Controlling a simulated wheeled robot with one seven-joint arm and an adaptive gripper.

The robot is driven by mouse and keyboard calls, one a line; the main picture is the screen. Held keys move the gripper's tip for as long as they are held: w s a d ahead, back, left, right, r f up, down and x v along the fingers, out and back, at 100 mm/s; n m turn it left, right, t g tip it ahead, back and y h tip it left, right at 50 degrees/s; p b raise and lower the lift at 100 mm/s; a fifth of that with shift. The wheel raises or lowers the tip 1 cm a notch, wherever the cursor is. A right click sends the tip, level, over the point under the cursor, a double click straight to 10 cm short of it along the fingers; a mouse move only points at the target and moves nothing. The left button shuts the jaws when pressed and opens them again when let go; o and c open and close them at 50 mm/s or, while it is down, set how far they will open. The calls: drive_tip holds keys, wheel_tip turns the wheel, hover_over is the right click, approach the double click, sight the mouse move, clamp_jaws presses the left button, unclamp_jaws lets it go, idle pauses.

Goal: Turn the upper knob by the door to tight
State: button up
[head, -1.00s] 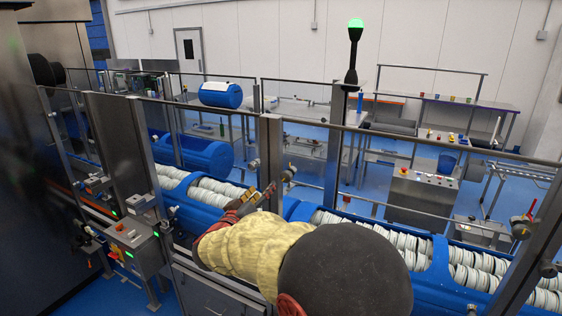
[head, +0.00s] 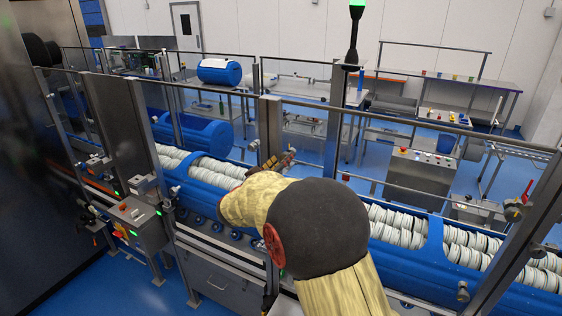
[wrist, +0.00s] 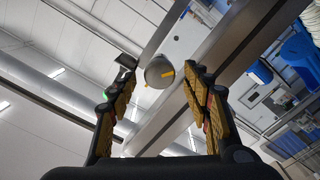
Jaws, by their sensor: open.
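In the wrist view a round grey knob (wrist: 158,74) with a yellow mark sits on a pale metal plate. It lies between the fingertips of my gripper (wrist: 161,76), which is open, with gaps showing on both sides. The yellow mark slants slightly up to the right. In the head view my gripper (head: 274,162) is in front of the door post (head: 270,125), and my arm hides part of the door. A small knob (head: 254,146) shows left of the post there.
Glass-panelled rails and posts run across the front of a conveyor with blue tub carriers (head: 455,238) full of white discs. A control box (head: 137,220) stands at left. Blue floor lies open at lower left.

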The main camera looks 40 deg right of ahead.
drive_tip(key=shift+c, duration=0.4)
drive_tip(key=c, duration=1.1)
drive_tip(key=shift+m+b, duration=0.35)
drive_tip(key=shift+m, duration=0.05)
drive_tip(key=shift+s+d+f+m+b, duration=0.1)
drive_tip(key=shift+m+b, duration=4)
drive_tip(key=shift+m, duration=0.5)
drive_tip(key=shift+s+a+f+m+b, duration=0.1)
drive_tip(key=shift+f+m+b, duration=0.05)
drive_tip(key=shift+m+b, duration=4.2)
drive_tip(key=shift+s+d+f+m+b, duration=0.1)
drive_tip(key=shift+m+b, duration=3.7)
drive_tip(key=shift+m, duration=1.05)
